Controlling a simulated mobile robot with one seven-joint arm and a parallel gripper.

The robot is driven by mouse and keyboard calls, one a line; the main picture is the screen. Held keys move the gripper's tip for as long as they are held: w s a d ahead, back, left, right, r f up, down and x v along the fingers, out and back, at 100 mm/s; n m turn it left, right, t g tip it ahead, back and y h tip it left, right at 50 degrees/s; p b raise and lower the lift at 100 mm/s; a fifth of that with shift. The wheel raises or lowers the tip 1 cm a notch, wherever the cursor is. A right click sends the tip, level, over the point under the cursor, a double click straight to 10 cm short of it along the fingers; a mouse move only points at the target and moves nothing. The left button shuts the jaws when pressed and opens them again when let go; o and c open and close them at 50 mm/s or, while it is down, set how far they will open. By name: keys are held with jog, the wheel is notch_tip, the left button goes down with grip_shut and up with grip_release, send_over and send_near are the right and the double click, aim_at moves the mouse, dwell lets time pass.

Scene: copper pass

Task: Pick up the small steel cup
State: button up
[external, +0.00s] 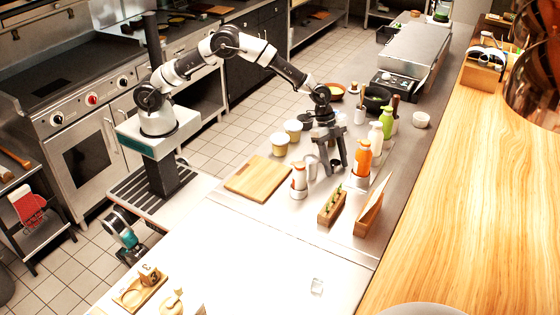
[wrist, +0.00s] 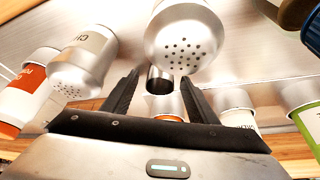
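The small steel cup (wrist: 160,80) shows in the wrist view as a short shiny cylinder with a dark mouth. It lies between the tips of my open gripper (wrist: 161,75), with a gap visible on each side. In the external view my gripper (external: 333,168) points down among the bottles and shakers on the steel counter. I cannot make out the cup there; the gripper and nearby items seem to hide it.
A perforated steel shaker (wrist: 183,42) stands close by the right finger, and a labelled shaker (wrist: 82,62) is at the left. An orange bottle (external: 362,160) and wooden holders (external: 331,206) crowd the gripper. A cutting board (external: 259,178) lies left. The front counter is mostly clear.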

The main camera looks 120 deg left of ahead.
jog(key=c, duration=1)
jog(key=shift+r, duration=0.15)
